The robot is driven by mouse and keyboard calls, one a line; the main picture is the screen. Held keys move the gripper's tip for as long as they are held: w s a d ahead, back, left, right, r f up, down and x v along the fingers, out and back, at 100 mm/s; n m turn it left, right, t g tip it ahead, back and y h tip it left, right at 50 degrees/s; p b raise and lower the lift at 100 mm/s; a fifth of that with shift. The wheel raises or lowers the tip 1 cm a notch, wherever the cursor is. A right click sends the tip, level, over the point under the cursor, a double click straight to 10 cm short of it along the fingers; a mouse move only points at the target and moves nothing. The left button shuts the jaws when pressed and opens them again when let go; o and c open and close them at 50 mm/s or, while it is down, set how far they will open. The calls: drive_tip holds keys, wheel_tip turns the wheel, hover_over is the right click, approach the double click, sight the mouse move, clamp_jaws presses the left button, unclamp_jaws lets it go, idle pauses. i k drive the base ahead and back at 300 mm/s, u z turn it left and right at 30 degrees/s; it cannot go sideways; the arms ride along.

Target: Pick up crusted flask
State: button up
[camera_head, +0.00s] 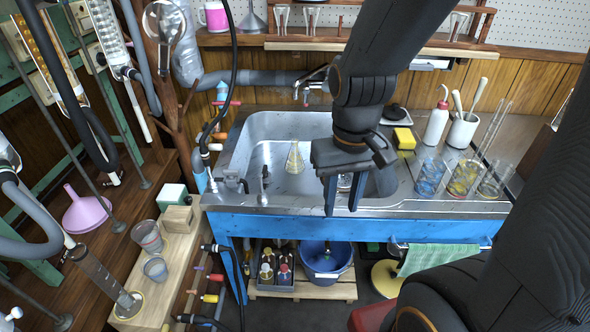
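A conical glass flask with a yellowish tint (294,158) stands upright in the left part of the steel sink (240,150); I take it for the crusted flask, but any crust is too small to make out. My gripper (341,205) hangs to the right of it with its fingers pointing down. The two fingers are apart and I see nothing held between them. A small clear glass piece (345,181) shows behind the fingers in the sink, partly hidden by my gripper.
A tap (310,86) stands at the sink's back. Beakers (431,178), a white bottle (436,125), a brush pot (463,130) and a yellow sponge (404,138) are on the right drainboard. A black hose (232,70) hangs at the sink's left. A blue bucket (326,258) is below.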

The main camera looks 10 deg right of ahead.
sight(294, 165)
drive_tip(key=k, duration=0.3)
drive_tip(key=z, duration=0.7)
drive_tip(key=i, duration=0.8)
drive_tip(key=u, duration=0.05)
